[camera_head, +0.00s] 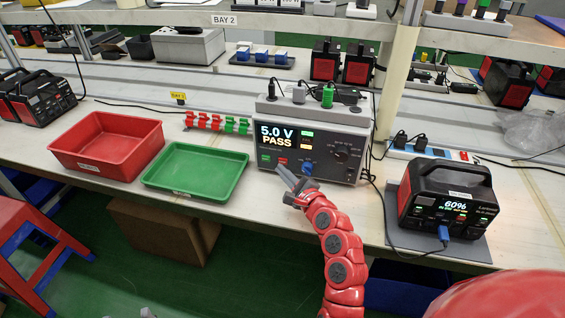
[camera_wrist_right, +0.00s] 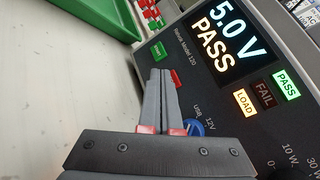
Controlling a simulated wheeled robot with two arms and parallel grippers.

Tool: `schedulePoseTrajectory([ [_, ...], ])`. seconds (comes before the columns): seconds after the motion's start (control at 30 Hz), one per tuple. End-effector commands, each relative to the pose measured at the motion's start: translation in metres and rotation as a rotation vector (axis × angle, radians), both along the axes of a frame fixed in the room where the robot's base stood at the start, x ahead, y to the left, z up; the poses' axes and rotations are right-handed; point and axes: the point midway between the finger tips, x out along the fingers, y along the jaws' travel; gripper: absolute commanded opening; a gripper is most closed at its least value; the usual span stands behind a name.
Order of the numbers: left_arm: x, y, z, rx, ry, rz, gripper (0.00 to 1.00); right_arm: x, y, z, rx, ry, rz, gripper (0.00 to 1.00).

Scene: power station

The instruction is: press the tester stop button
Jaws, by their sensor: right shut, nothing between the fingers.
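The tester (camera_head: 330,172) is a grey box on the bench, its lit screen reading 5.0 V PASS. Its red stop button (camera_wrist_right: 179,78) sits beside the green button (camera_wrist_right: 158,50) below the screen in the wrist view. My right gripper (camera_head: 279,168) is shut and empty at the lower left of the tester's front. In the wrist view its fingertips (camera_wrist_right: 161,73) appear right beside the red button; I cannot tell if they touch it. Only small grey tips (camera_head: 147,312), possibly my left gripper, show at the bottom edge in the head view.
A green tray (camera_head: 195,187) and a red bin (camera_head: 65,160) stand left of the tester. A black power station (camera_head: 415,180) with a cable stands right on a grey mat. Cables and adapters sit on top of the tester. A shelf runs above the bench.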

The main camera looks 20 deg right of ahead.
Motion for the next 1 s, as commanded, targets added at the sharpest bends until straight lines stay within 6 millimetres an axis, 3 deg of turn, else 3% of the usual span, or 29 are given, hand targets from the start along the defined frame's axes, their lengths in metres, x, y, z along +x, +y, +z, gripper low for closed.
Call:
schedulePoseTrajectory([
  [1.0,0.0000,0.0000,0.0006,0.000,0.000,0.000,0.59,0.0075,-0.0051,0.0011,-0.001,-0.002,0.000,0.00],
])
